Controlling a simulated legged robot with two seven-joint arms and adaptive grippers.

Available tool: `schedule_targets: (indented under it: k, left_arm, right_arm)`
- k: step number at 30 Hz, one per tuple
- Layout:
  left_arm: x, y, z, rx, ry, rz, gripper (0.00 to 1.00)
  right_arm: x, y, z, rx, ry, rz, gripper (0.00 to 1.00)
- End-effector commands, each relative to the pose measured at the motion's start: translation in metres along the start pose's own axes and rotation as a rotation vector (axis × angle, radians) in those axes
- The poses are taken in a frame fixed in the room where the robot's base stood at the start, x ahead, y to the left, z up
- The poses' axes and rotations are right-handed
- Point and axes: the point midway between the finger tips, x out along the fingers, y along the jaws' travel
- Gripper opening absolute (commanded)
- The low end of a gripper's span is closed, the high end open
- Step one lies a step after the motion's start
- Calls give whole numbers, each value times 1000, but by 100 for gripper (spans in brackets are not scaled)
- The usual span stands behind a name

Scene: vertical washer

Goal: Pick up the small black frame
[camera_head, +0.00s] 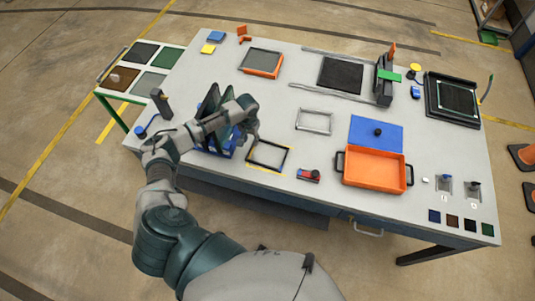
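The small black frame (270,169) is a thin rectangular outline near the front edge of the table, left of centre. Yellow marks show along its front side. My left gripper (251,139) reaches in from the left, pointing down at the frame's far left corner. Its fingers are close to that corner, but I cannot tell whether they touch it. The fingers are too small and dark to show whether they are open or shut. My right gripper is not in view.
A blue rack (219,146) with upright dark panels stands just left of the frame, partly behind my arm. A small red and black part (309,175) and an orange tray (374,184) lie to the right. A light grey frame (315,132) lies behind. Bare table surrounds these.

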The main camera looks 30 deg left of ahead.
Motion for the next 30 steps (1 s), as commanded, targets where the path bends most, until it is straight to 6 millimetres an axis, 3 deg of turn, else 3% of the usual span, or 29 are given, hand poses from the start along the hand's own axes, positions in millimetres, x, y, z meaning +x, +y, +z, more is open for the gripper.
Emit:
schedule_targets:
  k: [12, 20, 24, 30]
  left_arm:
    - [51, -1, 5, -1, -1, -1, 38]
    - [54, -1, 5, 0, 0, -1, 38]
    - [54, -1, 5, 0, 0, -1, 2]
    - [53, -1, 4, 0, 0, -1, 0]
  right_arm:
    - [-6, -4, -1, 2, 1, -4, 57]
    - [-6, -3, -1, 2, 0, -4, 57]
    - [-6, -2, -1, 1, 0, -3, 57]
    - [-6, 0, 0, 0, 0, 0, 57]
